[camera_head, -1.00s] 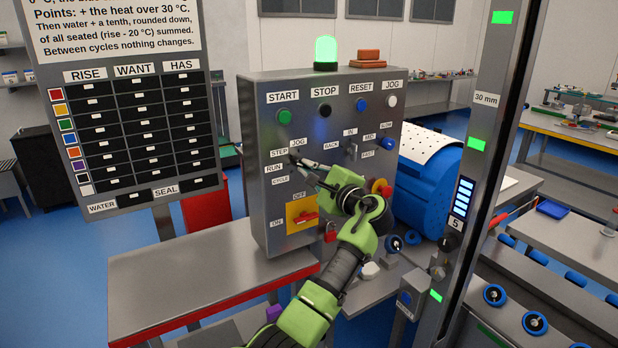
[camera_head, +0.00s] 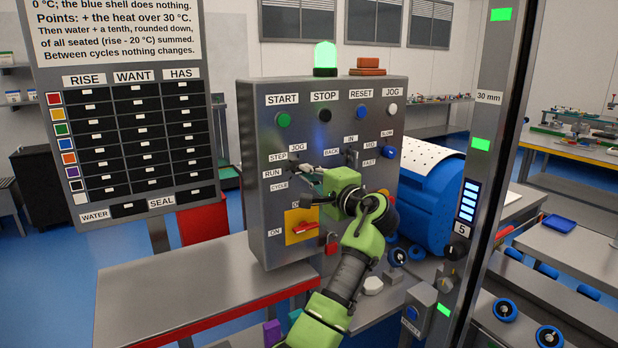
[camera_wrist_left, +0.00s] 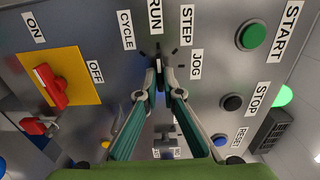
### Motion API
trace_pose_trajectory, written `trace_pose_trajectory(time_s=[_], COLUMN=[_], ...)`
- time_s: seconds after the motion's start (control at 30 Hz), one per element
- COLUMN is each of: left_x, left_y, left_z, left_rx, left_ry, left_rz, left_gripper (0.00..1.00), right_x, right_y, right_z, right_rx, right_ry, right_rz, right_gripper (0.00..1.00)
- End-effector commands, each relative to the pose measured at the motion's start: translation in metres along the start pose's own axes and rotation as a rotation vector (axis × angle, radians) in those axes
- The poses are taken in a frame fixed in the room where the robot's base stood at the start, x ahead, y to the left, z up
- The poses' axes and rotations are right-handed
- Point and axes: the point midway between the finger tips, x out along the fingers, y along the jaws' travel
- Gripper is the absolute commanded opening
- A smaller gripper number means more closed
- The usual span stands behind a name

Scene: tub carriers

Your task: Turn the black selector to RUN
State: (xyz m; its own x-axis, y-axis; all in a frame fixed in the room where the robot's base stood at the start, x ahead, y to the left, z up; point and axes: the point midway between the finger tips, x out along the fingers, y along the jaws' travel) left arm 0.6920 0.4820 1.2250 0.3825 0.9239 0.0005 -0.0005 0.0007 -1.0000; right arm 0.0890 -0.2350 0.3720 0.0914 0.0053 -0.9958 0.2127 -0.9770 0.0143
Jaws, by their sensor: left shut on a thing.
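The black selector (camera_wrist_left: 158,66) sits on the grey control panel among the CYCLE, RUN, STEP and JOG labels. In the wrist view it is a narrow dark knob between my left fingertips (camera_wrist_left: 159,76), which are shut on it from both sides. Its exact pointing is hard to tell, as the fingers cover most of it. The RUN label (camera_wrist_left: 155,16) is above it there. In the head view my left gripper (camera_head: 306,171) reaches to the panel's left part, right of the RUN label (camera_head: 272,174), and hides the selector. My right gripper is not in view.
The panel (camera_head: 262,235) also carries a green START button (camera_head: 283,120), black STOP button (camera_head: 324,116) and blue RESET button (camera_head: 361,112). A red ON/OFF switch (camera_head: 304,228) on a yellow plate sits below my gripper. A blue drum (camera_head: 428,200) stands to the right.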

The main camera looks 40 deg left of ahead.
Motion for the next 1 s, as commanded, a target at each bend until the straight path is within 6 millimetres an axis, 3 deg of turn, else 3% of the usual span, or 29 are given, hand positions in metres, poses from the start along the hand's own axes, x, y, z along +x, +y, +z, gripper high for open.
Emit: trace_pose_trajectory(time_s=[0.3,0.4,0.8,1.0], left_x=[0.001,0.002,-0.001,-0.026], left_y=[-0.004,-0.004,-0.001,0.0], left_z=[0.002,0.002,0.0,-0.001], left_rx=[-0.004,-0.003,0.0,-0.001], left_ry=[-0.003,-0.003,0.0,0.002], left_rz=[-0.007,-0.006,-0.002,-0.002], left_gripper=[0.0,0.29,0.29,0.29], right_x=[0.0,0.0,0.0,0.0], right_y=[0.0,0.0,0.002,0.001], right_z=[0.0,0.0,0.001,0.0], right_rx=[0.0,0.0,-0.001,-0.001], right_ry=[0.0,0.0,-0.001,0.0], right_rz=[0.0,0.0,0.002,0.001], right_gripper=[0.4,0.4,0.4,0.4])
